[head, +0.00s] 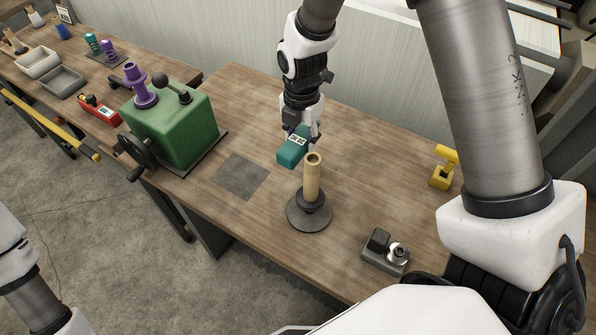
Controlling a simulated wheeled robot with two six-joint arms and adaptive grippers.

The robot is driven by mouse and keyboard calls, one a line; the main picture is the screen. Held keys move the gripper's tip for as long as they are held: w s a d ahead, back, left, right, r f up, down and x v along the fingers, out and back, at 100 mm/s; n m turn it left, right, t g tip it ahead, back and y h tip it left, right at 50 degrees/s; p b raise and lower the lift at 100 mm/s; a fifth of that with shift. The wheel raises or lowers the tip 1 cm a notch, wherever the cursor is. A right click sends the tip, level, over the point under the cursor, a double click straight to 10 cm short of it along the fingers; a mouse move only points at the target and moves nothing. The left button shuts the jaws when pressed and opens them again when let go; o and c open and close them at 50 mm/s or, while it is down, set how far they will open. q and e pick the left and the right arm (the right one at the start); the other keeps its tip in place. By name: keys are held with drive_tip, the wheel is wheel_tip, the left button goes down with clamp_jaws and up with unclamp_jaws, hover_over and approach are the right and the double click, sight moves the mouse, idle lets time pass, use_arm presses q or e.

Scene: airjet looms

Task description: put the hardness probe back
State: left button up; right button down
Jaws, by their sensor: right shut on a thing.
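My right gripper (303,128) points down over the middle of the workbench and is shut on a teal handheld device with a white label, which I take to be the hardness probe (291,151). The probe is tilted and appears to be held above the bench. Its lower end is close to the top of a tan tube (312,180) standing upright on a dark round base (310,213); I cannot tell whether they touch. The gripper's fingertips are partly hidden by the probe. Part of my left arm shows at the lower left, but its gripper is out of view.
A green box machine (184,128) with a purple bobbin (138,85) and handwheel stands to the left. A flat grey plate (241,176) lies between it and the tube. A small grey fixture (386,252) is near the front edge; a yellow holder (442,172) is at the right.

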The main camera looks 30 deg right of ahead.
sight(301, 172)
wheel_tip(301, 172, down, 8)
drive_tip(key=shift+s+f+p, duration=0.1)
drive_tip(key=shift+f+p, duration=0.15)
drive_tip(key=shift+p, duration=0.85)
drive_tip(key=shift+f, duration=0.7)
drive_tip(key=c, duration=0.6)
unclamp_jaws()
wheel_tip(301, 172, up, 8)
drive_tip(key=b, duration=0.2)
drive_tip(key=shift+f+b, duration=0.25)
drive_tip(key=shift+b, duration=0.05)
drive_tip(key=shift+s+r, duration=0.1)
drive_tip(key=shift+r, duration=0.1)
